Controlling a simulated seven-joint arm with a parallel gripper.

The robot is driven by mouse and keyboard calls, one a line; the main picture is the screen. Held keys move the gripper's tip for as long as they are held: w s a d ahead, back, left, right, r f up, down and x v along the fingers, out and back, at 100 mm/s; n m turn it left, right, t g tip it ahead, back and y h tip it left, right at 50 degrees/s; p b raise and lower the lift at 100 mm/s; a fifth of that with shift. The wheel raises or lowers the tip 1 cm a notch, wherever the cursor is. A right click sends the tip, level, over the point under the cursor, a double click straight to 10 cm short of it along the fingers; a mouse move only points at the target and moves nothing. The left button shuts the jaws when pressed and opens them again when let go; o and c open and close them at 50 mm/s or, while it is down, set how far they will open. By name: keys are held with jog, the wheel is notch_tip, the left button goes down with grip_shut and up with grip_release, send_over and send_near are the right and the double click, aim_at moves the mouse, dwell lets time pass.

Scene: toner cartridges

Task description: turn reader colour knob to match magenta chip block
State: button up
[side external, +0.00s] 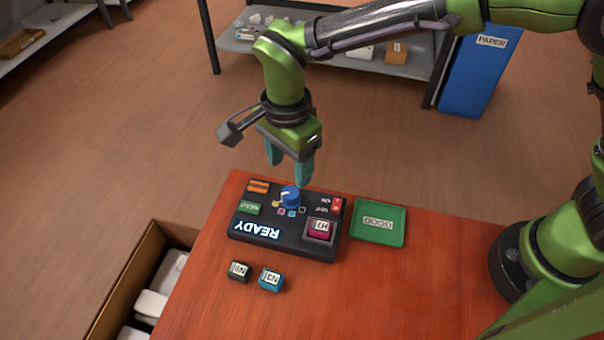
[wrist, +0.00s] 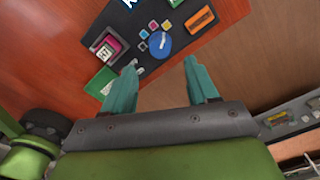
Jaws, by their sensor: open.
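The reader (side external: 285,249) is a black box on the red-brown table with a lit READY panel. Its blue colour knob (side external: 291,197) has a white pointer mark and small yellow, magenta, cyan and dark squares near it. The knob also shows in the wrist view (wrist: 158,46); which square the pointer marks is hard to tell. The magenta chip block (side external: 319,231), labelled M, sits in the reader's recess and also shows in the wrist view (wrist: 105,48). My gripper (side external: 288,172) is open and empty above the knob, its teal fingers pointing down, apart from it.
A black block (side external: 238,271) and a cyan block (side external: 271,280) stand in front of the reader. A green GOOD tray (side external: 378,221) lies to its right. The reader has a red switch (side external: 337,205), a green button (side external: 250,208) and an orange part (side external: 258,187).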

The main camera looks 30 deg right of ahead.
aim_at(291, 192)
notch_tip(291, 192, down, 8)
jog(key=shift+r, duration=0.2)
jog(key=shift+c, duration=0.4)
jog(key=c, duration=1)
